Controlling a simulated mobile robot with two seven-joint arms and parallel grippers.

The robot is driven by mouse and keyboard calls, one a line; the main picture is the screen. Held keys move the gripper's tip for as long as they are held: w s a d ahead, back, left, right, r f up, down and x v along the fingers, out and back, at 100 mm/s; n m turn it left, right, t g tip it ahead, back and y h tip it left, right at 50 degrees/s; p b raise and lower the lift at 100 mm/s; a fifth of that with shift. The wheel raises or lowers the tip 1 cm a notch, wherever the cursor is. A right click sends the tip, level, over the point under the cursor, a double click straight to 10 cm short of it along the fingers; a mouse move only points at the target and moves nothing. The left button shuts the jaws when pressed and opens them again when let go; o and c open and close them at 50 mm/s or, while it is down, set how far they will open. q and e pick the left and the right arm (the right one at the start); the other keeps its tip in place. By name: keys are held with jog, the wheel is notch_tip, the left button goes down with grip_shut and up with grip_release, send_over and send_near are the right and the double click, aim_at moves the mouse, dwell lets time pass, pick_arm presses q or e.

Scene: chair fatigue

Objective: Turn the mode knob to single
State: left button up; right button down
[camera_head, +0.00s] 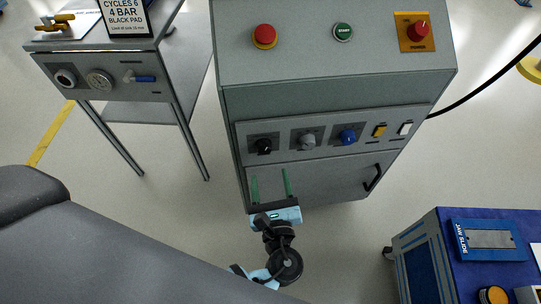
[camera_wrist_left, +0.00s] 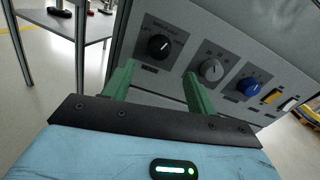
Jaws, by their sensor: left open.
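Three round knobs sit in a row on the front panel of the grey cabinet (camera_head: 335,95). The black knob (camera_head: 264,146) is at the left, the grey knob (camera_head: 308,140) in the middle, the blue knob (camera_head: 347,136) at the right. In the left wrist view are the black knob (camera_wrist_left: 158,46), the grey knob (camera_wrist_left: 211,70) and the blue knob (camera_wrist_left: 248,87).
A yellow switch (camera_head: 380,131) and a white switch (camera_head: 405,128) are right of the knobs; a black handle (camera_head: 373,177) is below. The cabinet top carries a red button (camera_head: 264,36), a green start button (camera_head: 343,32) and a red knob (camera_head: 418,30). A blue unit (camera_head: 450,260) stands lower right.

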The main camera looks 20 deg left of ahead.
aim_at(265, 152)
pick_arm(q)
jog(key=x, duration=0.6)
jog(key=shift+x, duration=0.9)
pick_arm(e)
jog(key=shift+s+a+f, duration=0.1)
jog(key=shift+s+f, duration=0.15)
jog(key=shift+s, duration=0.25)
jog(key=shift+w, duration=0.1)
pick_arm(q)
jog(key=shift+c, duration=1)
jog(key=c, duration=0.8)
jog(key=shift+b, duration=0.3)
